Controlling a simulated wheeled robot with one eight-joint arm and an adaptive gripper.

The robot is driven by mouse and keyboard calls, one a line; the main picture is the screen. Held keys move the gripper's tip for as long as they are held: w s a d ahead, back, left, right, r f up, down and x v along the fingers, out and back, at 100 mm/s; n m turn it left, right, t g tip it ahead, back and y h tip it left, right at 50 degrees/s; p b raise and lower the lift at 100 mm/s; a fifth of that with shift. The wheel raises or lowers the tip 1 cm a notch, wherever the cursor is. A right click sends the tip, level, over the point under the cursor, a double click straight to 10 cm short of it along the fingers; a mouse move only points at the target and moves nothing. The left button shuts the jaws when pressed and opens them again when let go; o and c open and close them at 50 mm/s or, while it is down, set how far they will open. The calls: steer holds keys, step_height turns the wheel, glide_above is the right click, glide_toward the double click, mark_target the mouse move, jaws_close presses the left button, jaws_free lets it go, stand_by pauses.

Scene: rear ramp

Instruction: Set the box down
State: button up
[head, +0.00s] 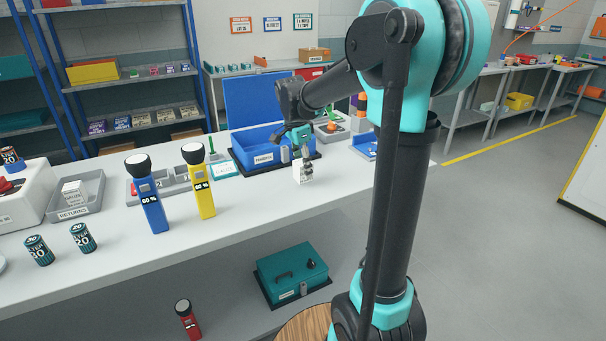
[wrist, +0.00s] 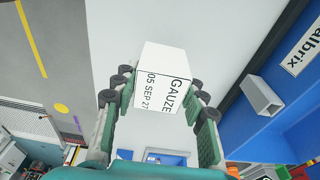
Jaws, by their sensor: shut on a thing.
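A small white box (wrist: 163,60) marked GAUZE and 05 SEP 27 sits between the fingers of my gripper (wrist: 158,92) in the wrist view. The fingers press on its two sides. In the head view my gripper (head: 306,166) points down over the right part of the white bench (head: 255,207), with the white box (head: 302,174) at its tips. The box looks upright, at or just above the bench top; I cannot tell whether its underside touches. It stands in front of and apart from the blue open-lidded case (head: 263,156).
Left of the box stand a yellow torch (head: 200,183) and a blue torch (head: 149,197). A grey returns tray (head: 90,187) and two cans are farther left. A teal case (head: 291,271) lies below the bench. The bench front between yellow torch and box is clear.

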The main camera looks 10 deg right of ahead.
mark_target(298, 163)
steer(key=shift+f, duration=1.25)
steer(key=shift+f, duration=0.15)
steer(key=o, duration=1.2)
steer(key=shift+c, duration=0.2)
steer(key=r, duration=0.4)
steer(key=a+r, duration=0.1)
steer(key=r, duration=0.7)
steer(key=shift+s+a+r, duration=0.15)
steer(key=shift+s+a, duration=0.15)
steer(key=shift+a, duration=0.1)
